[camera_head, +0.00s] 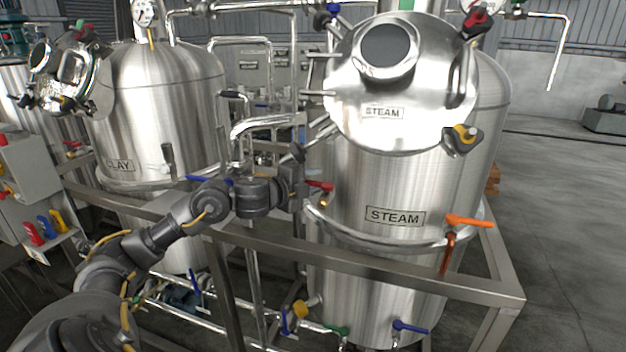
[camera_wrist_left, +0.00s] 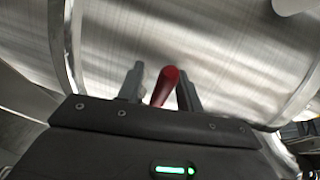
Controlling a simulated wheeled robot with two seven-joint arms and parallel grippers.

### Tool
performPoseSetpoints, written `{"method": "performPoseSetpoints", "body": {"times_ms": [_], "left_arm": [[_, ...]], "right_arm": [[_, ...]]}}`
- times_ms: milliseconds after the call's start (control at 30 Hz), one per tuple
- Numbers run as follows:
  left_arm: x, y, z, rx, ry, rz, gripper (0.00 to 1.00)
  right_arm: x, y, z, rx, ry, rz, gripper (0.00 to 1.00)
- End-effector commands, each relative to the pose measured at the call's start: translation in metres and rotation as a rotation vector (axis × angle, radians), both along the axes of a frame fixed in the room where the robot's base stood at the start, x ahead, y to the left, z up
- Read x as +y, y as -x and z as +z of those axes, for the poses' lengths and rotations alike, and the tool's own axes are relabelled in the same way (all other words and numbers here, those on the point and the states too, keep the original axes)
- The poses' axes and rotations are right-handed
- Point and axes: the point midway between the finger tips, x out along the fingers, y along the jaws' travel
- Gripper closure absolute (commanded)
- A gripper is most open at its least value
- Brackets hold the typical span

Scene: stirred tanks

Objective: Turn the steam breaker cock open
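The steam tank (camera_head: 395,190) stands right of centre with two "STEAM" labels. A cock with a red handle (camera_head: 320,186) and a small brass body (camera_head: 323,201) sits on its left side; I take it for the breaker cock, but no label on it confirms this. My left gripper (camera_head: 305,184) is at this handle. In the left wrist view the red handle (camera_wrist_left: 166,86) stands between the two fingers (camera_wrist_left: 161,88), nearer the right one. A gap shows on the left, so the fingers look open around it. My right gripper is out of view.
An orange handle (camera_head: 470,221) is on the steam tank's right side. A steel frame rail (camera_head: 400,278) runs in front, below my forearm. The clay tank (camera_head: 160,110) stands left. Blue-handled valves (camera_head: 411,327) are low down.

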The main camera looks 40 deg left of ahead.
Motion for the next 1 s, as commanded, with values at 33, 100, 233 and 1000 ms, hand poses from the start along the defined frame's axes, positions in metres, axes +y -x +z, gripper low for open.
{"method": "performPoseSetpoints", "body": {"times_ms": [33,100,233,1000], "left_arm": [[-0.0003,-0.001,-0.0003,0.0,0.0,0.0,0.64],[-0.0002,-0.0013,-0.0006,0.001,-0.001,0.0,0.64],[-0.0002,-0.0011,-0.0007,0.0,-0.001,0.0,0.64],[-0.0097,-0.0086,-0.0018,-0.002,0.008,0.007,1.0]], "right_arm": [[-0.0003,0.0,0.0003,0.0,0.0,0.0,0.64],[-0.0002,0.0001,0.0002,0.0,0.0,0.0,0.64],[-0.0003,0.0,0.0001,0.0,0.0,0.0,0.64],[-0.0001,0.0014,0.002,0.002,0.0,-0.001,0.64]]}}
